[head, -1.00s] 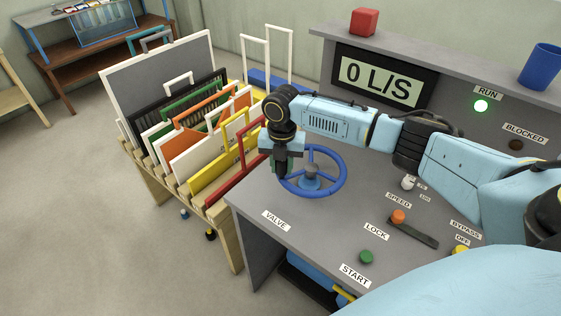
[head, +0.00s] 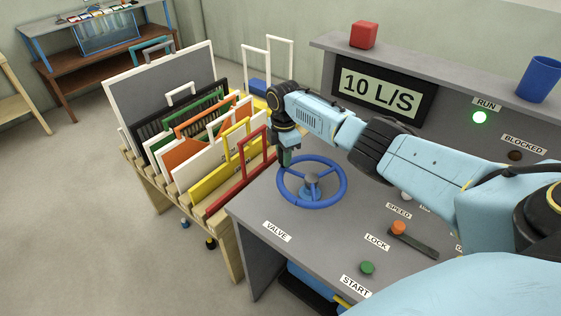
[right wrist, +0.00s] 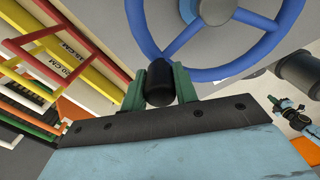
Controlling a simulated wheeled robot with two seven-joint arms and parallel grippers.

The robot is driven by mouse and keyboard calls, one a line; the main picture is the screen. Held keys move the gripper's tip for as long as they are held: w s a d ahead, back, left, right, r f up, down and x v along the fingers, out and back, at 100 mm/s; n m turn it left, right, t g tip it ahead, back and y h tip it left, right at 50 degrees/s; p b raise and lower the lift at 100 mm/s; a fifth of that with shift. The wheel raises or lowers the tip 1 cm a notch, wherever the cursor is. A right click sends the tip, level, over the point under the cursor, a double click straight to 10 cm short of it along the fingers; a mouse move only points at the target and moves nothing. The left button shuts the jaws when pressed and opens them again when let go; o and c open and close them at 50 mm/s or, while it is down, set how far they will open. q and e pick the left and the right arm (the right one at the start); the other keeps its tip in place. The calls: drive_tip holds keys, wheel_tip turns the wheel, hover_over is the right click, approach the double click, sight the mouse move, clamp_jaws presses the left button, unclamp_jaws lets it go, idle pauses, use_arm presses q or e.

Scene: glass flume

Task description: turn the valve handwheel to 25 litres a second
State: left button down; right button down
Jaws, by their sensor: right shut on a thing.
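The valve handwheel (head: 341,185) is blue, with a grey hub, and stands on the grey console top. My right gripper (head: 285,158) is at its upper left rim in the head view. In the right wrist view, the green fingers of my right gripper (right wrist: 159,88) close on a black knob (right wrist: 158,80) beside the blue rim (right wrist: 215,72). The flow display (head: 380,95) reads 10 L/S. The RUN lamp (head: 479,117) is lit green. The BLOCKED lamp (head: 515,156) is dark.
A wooden rack (head: 140,172) of coloured frames stands close left of the console; its red frame (head: 243,170) is near the wheel. An orange LOCK knob (head: 398,228) and green START button (head: 367,268) are in front. A red block (head: 364,34) and blue cup (head: 539,78) stand on the shelf.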

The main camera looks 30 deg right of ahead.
drive_tip(key=shift+w+d+m+b, duration=0.25)
drive_tip(key=shift+d+m, duration=0.55)
drive_tip(key=shift+m, duration=0.1)
drive_tip(key=shift+w+d+m+b, duration=0.25)
drive_tip(key=shift+d+m, duration=0.5)
drive_tip(key=shift+m, duration=0.15)
drive_tip(key=shift+d+r, duration=0.1)
drive_tip(key=c, duration=1.1)
unclamp_jaws()
wheel_tip(320, 180, up, 13)
drive_tip(key=shift+r, duration=0.15)
